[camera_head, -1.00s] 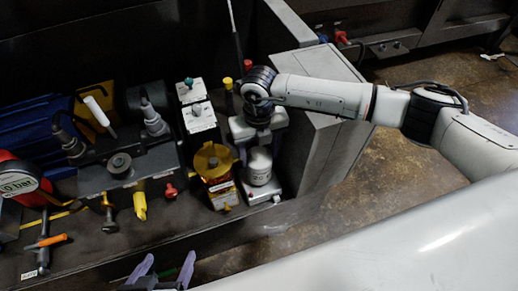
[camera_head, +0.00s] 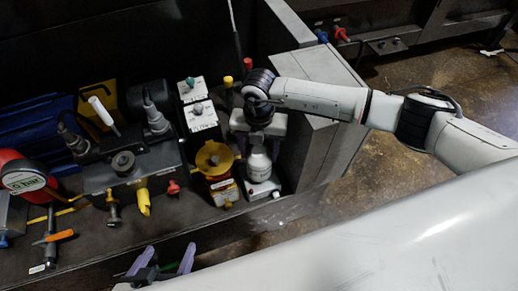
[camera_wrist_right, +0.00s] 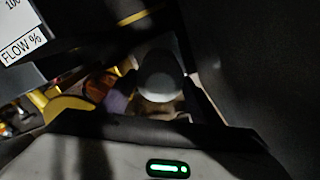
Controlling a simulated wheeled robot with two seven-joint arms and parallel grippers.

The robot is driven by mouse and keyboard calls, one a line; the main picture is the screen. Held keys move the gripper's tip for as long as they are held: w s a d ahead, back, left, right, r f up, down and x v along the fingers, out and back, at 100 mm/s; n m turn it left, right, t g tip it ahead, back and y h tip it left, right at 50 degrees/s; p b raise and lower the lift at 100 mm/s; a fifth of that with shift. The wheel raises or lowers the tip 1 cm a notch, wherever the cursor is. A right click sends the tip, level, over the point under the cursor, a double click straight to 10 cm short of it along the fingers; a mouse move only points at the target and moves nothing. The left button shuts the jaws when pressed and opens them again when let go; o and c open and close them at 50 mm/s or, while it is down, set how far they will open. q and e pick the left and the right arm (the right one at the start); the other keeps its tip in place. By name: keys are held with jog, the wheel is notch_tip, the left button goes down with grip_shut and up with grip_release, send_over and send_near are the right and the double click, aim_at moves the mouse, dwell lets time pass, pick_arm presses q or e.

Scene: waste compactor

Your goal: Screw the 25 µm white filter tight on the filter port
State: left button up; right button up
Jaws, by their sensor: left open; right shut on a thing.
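The white filter (camera_head: 258,168) stands upright at the right end of the equipment row, on a light base. My right gripper (camera_head: 259,145) comes down over it from above and is shut on its upper part. The gripper body hides the filter's top and whatever it meets there, so I cannot tell the port or the thread. In the right wrist view, a pale rounded body, probably the filter (camera_wrist_right: 160,75), sits beside a purple fingertip (camera_wrist_right: 117,102). My left gripper (camera_head: 163,262), with purple fingers, is open and empty near the front edge.
A yellow round-topped unit (camera_head: 213,158) stands close left of the filter. A grey cabinet (camera_head: 318,125) stands close on the right. A red gauge (camera_head: 22,178) and an orange-handled valve (camera_head: 58,237) are at far left. Bare floor (camera_head: 375,180) lies right of the cabinet.

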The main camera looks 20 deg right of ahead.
jog(key=shift+a, duration=0.1)
jog(key=shift+r+m+p, duration=0.15)
jog(key=shift+m+p, duration=0.6)
jog(key=shift+m, duration=0.15)
jog(key=m+p, duration=0.1)
jog(key=m, duration=0.2)
jog(key=shift+f, duration=0.2)
jog(key=o, duration=1.2)
